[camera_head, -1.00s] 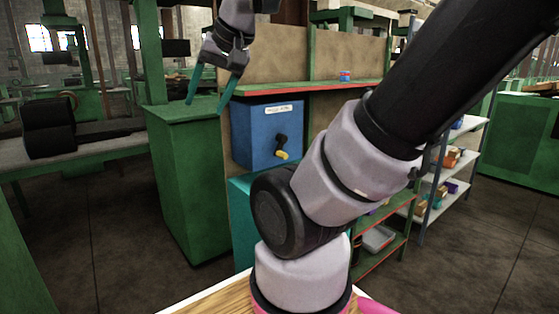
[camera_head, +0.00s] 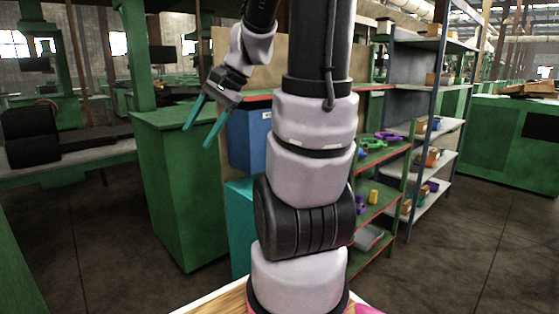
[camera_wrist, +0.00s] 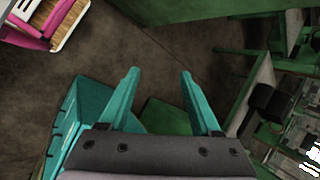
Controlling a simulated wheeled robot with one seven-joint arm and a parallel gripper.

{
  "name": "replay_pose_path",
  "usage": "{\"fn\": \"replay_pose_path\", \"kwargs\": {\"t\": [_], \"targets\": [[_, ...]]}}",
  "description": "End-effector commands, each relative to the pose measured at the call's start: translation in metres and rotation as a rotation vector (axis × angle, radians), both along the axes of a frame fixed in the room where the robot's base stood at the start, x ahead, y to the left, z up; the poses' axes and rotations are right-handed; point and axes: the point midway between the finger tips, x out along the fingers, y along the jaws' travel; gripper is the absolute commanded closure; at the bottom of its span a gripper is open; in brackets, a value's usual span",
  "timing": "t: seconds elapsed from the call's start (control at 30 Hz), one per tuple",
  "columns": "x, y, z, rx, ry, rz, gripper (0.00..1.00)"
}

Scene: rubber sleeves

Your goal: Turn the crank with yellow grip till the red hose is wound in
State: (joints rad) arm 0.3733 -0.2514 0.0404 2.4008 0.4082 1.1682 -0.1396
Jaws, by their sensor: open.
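My gripper (camera_head: 207,122) is open and empty, pointing down in front of the green cabinet and to the left of the blue box. The blue box (camera_head: 246,139) shows only its left part in the head view; my arm hides the rest, including the side where the crank with the yellow grip was seen earlier. No red hose shows in either current view. In the wrist view the open teal fingers (camera_wrist: 158,100) have nothing between them but floor and a green surface. A teal box (camera_wrist: 88,105) lies to their left.
A green cabinet (camera_head: 172,195) stands left of the blue box. A teal cabinet (camera_head: 239,225) is below the box. Green shelves (camera_head: 375,212) with small coloured items and a grey rack (camera_head: 440,87) stand to the right. Open floor lies in front.

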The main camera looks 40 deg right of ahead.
Motion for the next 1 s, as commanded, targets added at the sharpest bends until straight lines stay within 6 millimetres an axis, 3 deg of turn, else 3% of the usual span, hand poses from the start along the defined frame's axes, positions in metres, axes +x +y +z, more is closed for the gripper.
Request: {"fn": "replay_pose_path", "kwargs": {"t": [0.27, 0.37, 0.53, 0.67, 0.8, 0.9, 1.0], "targets": [[0.069, -0.063, -0.043, 0.476, 0.162, -0.358, 0.35], [0.091, -0.100, -0.060, 0.655, 0.177, -0.502, 0.35], [0.118, -0.182, -0.095, 0.960, 0.146, -0.767, 0.35], [0.122, -0.256, -0.130, 1.184, 0.081, -0.980, 0.35], [0.111, -0.327, -0.170, 1.374, -0.015, -1.184, 0.35], [0.099, -0.362, -0.193, 1.463, -0.073, -1.288, 0.35], [0.090, -0.383, -0.206, 1.512, -0.112, -1.350, 0.35]]}}
